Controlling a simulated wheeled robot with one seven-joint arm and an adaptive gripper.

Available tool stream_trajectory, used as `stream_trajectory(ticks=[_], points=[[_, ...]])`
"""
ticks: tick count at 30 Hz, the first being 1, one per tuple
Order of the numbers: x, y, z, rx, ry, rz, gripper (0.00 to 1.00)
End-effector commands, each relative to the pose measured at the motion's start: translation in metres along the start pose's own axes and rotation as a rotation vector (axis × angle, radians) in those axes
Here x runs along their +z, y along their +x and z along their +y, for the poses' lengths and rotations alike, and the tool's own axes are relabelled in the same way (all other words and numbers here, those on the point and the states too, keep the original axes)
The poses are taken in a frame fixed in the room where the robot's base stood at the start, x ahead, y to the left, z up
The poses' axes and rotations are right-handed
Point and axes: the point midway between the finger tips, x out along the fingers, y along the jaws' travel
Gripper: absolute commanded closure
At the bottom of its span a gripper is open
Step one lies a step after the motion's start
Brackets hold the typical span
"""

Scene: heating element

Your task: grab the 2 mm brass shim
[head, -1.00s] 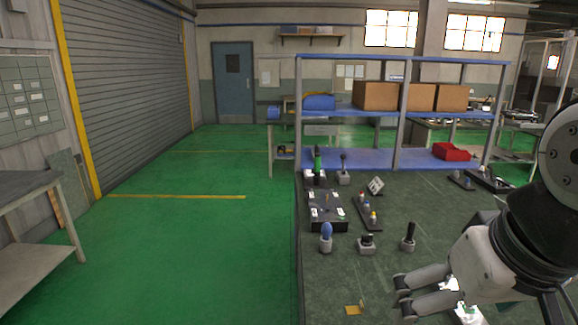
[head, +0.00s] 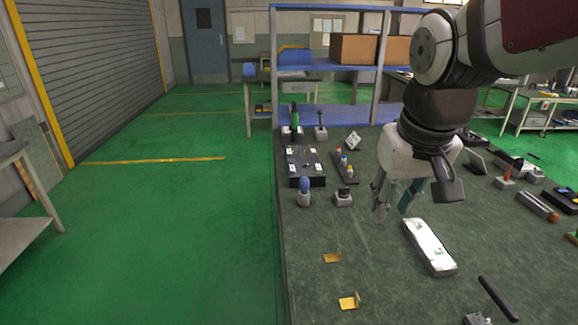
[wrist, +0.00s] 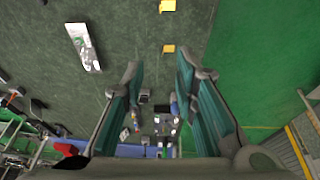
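Two small bent brass-coloured pieces lie on the dark green bench top near its left edge. One piece (head: 333,257) is farther back and the other (head: 350,301) is nearer. Both also show in the wrist view, one piece (wrist: 169,48) below the other (wrist: 167,6). I cannot read a thickness on either, so I cannot tell which is the 2 mm shim. My gripper (head: 393,210) points down above the bench, behind and to the right of both pieces. Its fingers are apart with nothing between them, as the wrist view shows (wrist: 158,78).
A white tray (head: 430,246) with small things on it lies right of the brass pieces. A black-handled tool (head: 497,299) is at front right.

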Motion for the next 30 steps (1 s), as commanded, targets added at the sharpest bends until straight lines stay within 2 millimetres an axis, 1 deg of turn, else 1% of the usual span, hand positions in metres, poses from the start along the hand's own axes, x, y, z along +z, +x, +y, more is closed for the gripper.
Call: stream_trajectory(ticks=[1,3,8,11,14,15,17,18,21,24,27,30], points=[[-0.014,0.011,0.0,0.0,-0.004,-0.024,0.73],[-0.033,0.025,-0.001,0.001,-0.009,-0.047,0.73],[-0.072,0.063,-0.002,-0.001,-0.019,-0.103,0.73],[-0.094,0.091,-0.003,-0.006,-0.024,-0.137,0.73],[-0.114,0.122,-0.004,-0.014,-0.027,-0.171,0.73],[-0.121,0.136,-0.005,-0.017,-0.028,-0.185,0.73],[-0.131,0.157,-0.006,-0.023,-0.03,-0.206,0.73],[-0.137,0.171,-0.007,-0.027,-0.03,-0.218,0.73],[-0.148,0.204,-0.008,-0.036,-0.03,-0.248,0.73],[-0.156,0.232,-0.009,-0.045,-0.029,-0.271,0.73],[-0.16,0.25,-0.011,-0.052,-0.028,-0.286,0.73],[-0.161,0.26,-0.011,-0.055,-0.028,-0.293,0.73]])
